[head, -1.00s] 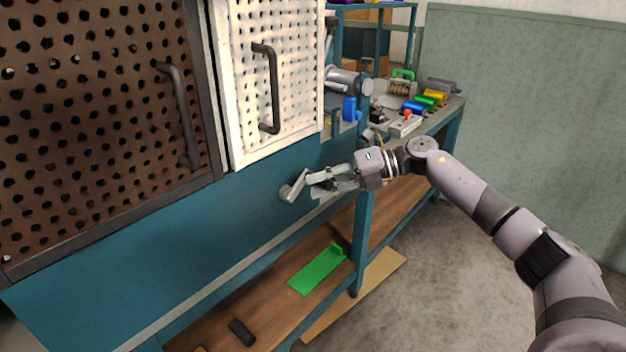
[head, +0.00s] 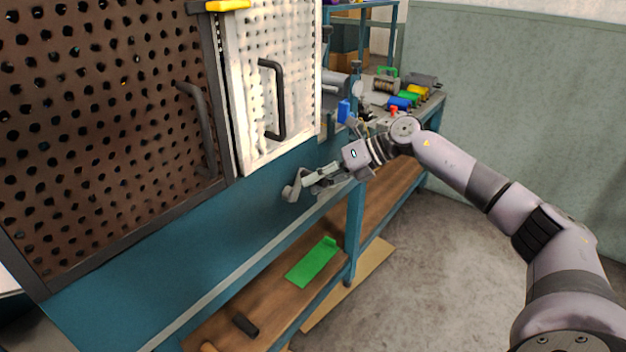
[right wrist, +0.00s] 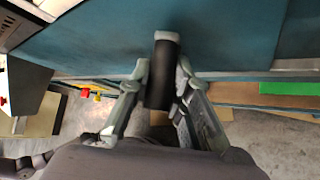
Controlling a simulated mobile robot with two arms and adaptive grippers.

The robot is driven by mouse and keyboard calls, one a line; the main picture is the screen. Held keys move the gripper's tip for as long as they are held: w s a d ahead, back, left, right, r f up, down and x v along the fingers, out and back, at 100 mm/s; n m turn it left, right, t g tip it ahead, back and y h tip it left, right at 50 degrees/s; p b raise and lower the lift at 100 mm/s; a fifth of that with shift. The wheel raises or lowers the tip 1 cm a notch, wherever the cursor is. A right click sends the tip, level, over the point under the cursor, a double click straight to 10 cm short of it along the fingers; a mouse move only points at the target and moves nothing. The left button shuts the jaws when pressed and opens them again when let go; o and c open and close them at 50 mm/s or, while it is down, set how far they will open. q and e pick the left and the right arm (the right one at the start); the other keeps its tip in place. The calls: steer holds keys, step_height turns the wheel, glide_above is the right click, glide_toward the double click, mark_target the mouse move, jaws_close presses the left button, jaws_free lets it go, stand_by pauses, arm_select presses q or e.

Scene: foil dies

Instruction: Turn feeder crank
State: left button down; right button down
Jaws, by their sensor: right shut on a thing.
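The feeder crank (head: 292,190) is a small grey arm on the blue front panel of the bench, below the white perforated door. My right gripper (head: 312,180) reaches it from the right and is shut at its handle. In the right wrist view, the dark cylindrical crank handle (right wrist: 163,75) lies between the two fingers of my right gripper (right wrist: 160,92). The crank's far end meets the blue panel at the top. The fingers hide part of the crank in the head view. My left gripper is not in view.
A white perforated door (head: 275,95) with a black handle and a brown perforated door (head: 110,120) stand above the crank. A green piece (head: 312,263) and a dark block (head: 246,325) lie on the lower wooden shelf. Coloured parts sit on the far bench. The floor at right is clear.

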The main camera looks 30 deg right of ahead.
steer(key=shift+a, duration=0.15)
steer(key=c, duration=1.4)
jaws_free()
steer(key=shift+c, duration=0.2)
steer(key=v, duration=1.2)
